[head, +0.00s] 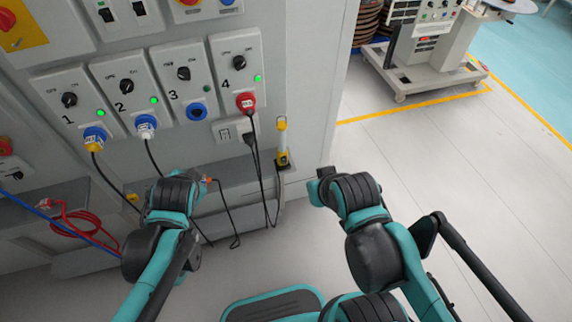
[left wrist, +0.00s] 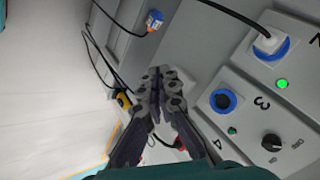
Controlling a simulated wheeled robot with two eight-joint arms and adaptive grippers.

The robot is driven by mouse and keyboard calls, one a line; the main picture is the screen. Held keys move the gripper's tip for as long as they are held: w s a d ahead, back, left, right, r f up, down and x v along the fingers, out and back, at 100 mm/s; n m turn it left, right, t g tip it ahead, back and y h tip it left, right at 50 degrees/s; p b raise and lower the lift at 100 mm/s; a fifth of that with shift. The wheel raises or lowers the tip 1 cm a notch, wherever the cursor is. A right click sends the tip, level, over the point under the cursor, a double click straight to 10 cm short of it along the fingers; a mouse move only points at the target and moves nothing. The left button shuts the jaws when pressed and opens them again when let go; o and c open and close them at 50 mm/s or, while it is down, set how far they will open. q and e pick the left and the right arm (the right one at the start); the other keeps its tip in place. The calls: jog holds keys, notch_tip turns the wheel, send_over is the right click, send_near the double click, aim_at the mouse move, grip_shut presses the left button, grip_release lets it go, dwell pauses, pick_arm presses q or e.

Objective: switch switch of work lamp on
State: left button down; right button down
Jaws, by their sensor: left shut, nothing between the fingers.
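A slim yellow and white upright device (head: 282,140), which looks like the work lamp, stands at the right edge of the grey cabinet. Its yellow lower part (left wrist: 123,100) shows in the left wrist view, left of the fingers. I cannot make out its switch or whether it is lit. My left gripper (left wrist: 160,76) is shut and empty, in front of the panel beside stations 3 and 4. In the head view the left wrist (head: 175,195) hides its fingers. My right arm's end (head: 322,187) is over the floor, right of the cabinet; its fingers are not clear.
Stations 1 to 4 have rotary knobs; a red plug (head: 246,102) sits in station 4, while station 3's blue socket (head: 197,111) is empty. Black cables hang below. A loose blue plug (left wrist: 154,18) lies near the ledge.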

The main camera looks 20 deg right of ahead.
pick_arm(q)
jog(key=w+d+f+m+t+p, duration=0.1)
jog(key=w+d+f+m+p, duration=0.2)
jog(key=d+m, duration=0.55)
jog(key=w+d+f+m+t+p, duration=0.1)
jog(key=w+d+f+m+p, duration=0.15)
jog(key=w+d+m, duration=0.55)
jog(key=s+d+f+m+t+b, duration=0.1)
jog(key=s+d+f+m+b, duration=0.5)
jog(key=d+f, duration=0.7)
jog(key=s+f+m, duration=0.1)
jog(key=s+m, duration=0.1)
jog(key=m, duration=0.1)
jog(key=shift+d, duration=0.2)
jog(key=b, duration=0.3)
send_near(284, 164)
jog(key=s+f+x, duration=0.1)
jog(key=x, duration=0.4)
jog(key=shift+w, duration=1.05)
jog(key=shift+w, duration=0.1)
